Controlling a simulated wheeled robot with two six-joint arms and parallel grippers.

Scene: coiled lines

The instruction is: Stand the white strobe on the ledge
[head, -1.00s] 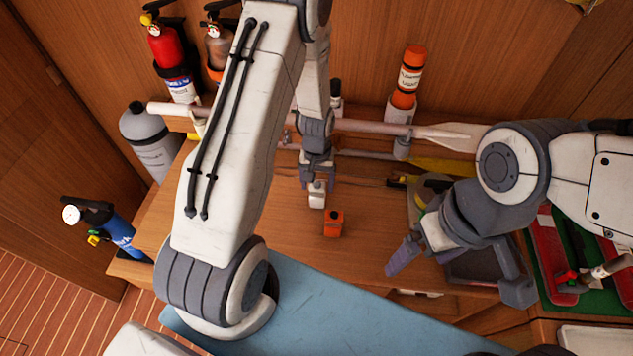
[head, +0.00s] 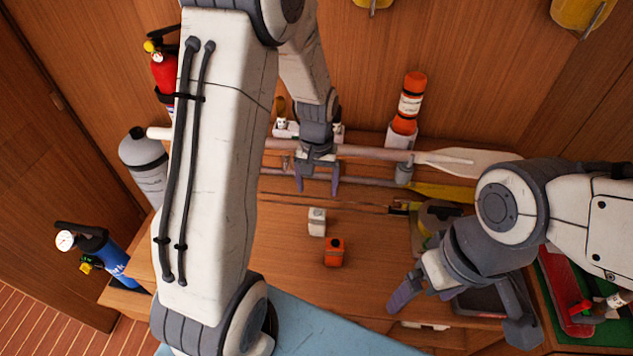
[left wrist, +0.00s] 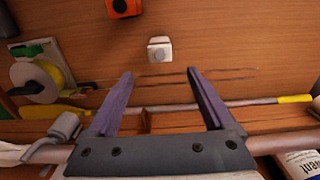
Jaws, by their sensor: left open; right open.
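The white strobe (head: 317,222) is a small white block that stands by itself on the brown wooden surface (head: 283,243), which looks like the ledge. It looks upright, and it also shows in the left wrist view (left wrist: 159,49) with a round grey spot on it. My right gripper (head: 458,308) is open and empty, near the front edge at the right.
A small orange block (head: 333,252) stands close in front of the strobe. Long poles and a white paddle (head: 465,163) lie along the wall behind. An orange canister (head: 408,103) stands there in a white holder. A dark tray (head: 480,301) lies by my right gripper.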

